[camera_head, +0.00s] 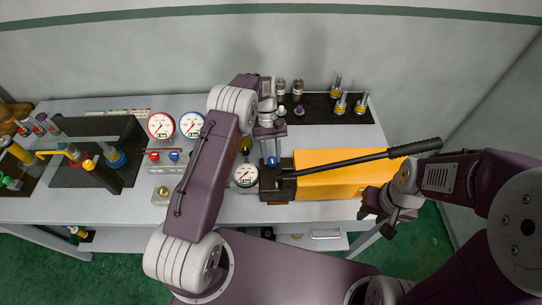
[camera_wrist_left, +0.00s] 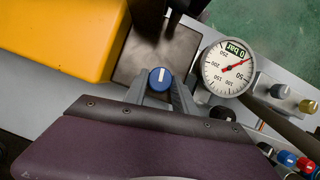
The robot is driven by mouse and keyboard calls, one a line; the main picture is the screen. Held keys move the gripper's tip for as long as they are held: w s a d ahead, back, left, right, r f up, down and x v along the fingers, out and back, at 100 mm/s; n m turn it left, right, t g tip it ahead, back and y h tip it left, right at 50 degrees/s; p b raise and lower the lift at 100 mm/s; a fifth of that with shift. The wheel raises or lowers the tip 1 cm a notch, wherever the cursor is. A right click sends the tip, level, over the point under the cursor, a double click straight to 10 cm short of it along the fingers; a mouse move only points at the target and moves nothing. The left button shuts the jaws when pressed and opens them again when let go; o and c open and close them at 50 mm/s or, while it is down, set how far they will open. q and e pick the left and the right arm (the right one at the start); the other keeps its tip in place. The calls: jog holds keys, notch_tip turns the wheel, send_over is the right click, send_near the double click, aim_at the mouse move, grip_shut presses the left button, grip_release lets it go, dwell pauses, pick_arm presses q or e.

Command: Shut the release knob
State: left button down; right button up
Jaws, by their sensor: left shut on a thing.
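The release knob (camera_head: 272,161) is blue and sits by the dark block at the left end of the yellow pump. In the left wrist view the same knob (camera_wrist_left: 160,78) is round, with a white line across its face. My left gripper (camera_head: 268,148) is over the knob from behind. Its two fingers (camera_wrist_left: 160,92) are shut on the knob's sides, one on each side. My right gripper (camera_head: 378,214) hangs in front of the yellow pump's right part, clear of the knob; its finger gap is not clear.
The yellow pump (camera_head: 330,182) carries a long black lever (camera_head: 345,162) reaching up to the right. A round pressure gauge (camera_wrist_left: 228,67) stands beside the knob; its window reads 0 bar. Gauges, fittings and a dark vise block (camera_head: 85,165) fill the bench's left side.

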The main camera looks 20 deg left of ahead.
pick_arm(q)
jog(key=shift+w+r+m+y, duration=0.15)
jog(key=shift+m+y, duration=0.15)
jog(key=shift+m, duration=0.5)
jog(key=c, duration=1)
grip_release()
jog(key=shift+v, duration=4.4)
jog(key=shift+d, duration=0.1)
